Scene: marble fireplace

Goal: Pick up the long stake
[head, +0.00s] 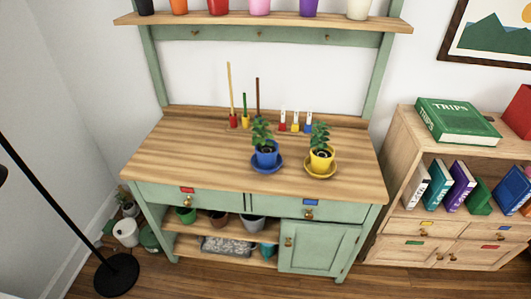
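Three upright stakes stand near the back edge of the potting bench's wooden top. The tallest is a thin yellow stake (230,90) at the left, with a red piece at its foot. Right of it is a short green stake (245,103) with a yellow piece at its foot. Then comes a dark brown stake (257,95), a little shorter than the yellow one; its foot is partly hidden behind a plant. Neither of my grippers is in view.
On the bench top (190,160) stand a plant in a blue pot (266,157), a plant in a yellow pot (321,161) and small white tags (295,122). A shelf of pots (270,19) hangs above. The top's left side is clear. A bookcase (400,170) stands right, a black lamp (70,210) left.

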